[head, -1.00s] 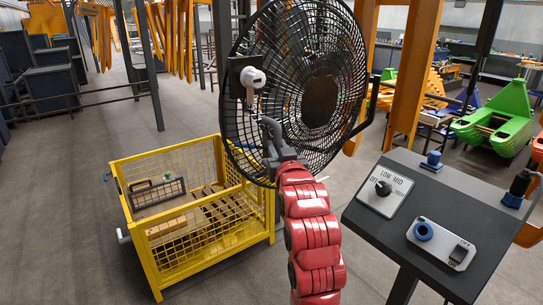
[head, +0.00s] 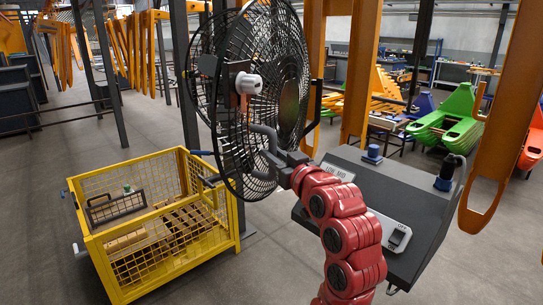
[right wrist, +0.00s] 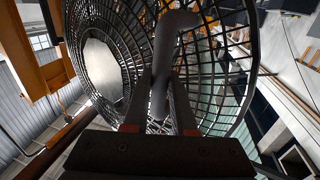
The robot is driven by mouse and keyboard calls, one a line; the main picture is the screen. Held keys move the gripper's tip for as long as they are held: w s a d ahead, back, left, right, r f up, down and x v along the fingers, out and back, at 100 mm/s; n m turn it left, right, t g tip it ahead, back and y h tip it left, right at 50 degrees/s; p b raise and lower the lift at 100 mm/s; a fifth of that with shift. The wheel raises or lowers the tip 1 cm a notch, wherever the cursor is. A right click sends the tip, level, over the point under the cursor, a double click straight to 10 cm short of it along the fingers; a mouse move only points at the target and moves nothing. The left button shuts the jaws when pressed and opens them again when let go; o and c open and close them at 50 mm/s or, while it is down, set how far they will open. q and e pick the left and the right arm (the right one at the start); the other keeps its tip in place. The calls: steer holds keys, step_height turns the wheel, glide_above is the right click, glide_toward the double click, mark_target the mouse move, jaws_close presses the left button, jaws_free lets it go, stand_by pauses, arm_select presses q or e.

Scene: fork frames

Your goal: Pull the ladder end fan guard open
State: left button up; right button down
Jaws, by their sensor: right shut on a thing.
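The fan guard (head: 222,130) is a round black wire cage on the fan, left of centre in the head view, seen at a steep slant. A dark plate with a white round fitting (head: 248,83) sits on it. A grey curved handle (head: 266,133) stands out from the guard; it also shows in the right wrist view (right wrist: 175,30). My right gripper (head: 272,160) is shut on this handle, with its two fingers (right wrist: 160,108) on either side of the bar. I cannot tell how wide any gap at the guard's rim is. My left gripper is out of view.
A yellow mesh crate (head: 167,286) stands on the floor close to the guard's lower left. A dark control console (head: 400,195) stands at the right, partly behind my right arm. Orange posts (head: 361,75) and a green frame (head: 450,118) are behind.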

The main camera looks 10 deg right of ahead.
steer(key=c, duration=0.7)
jaws_free()
steer(key=shift+w, duration=0.1)
steer(key=shift+c, duration=0.2)
steer(key=b+v, duration=1.1)
steer(key=v, duration=0.6)
steer(key=shift+s, duration=0.25)
steer(key=shift+w+r, duration=0.1)
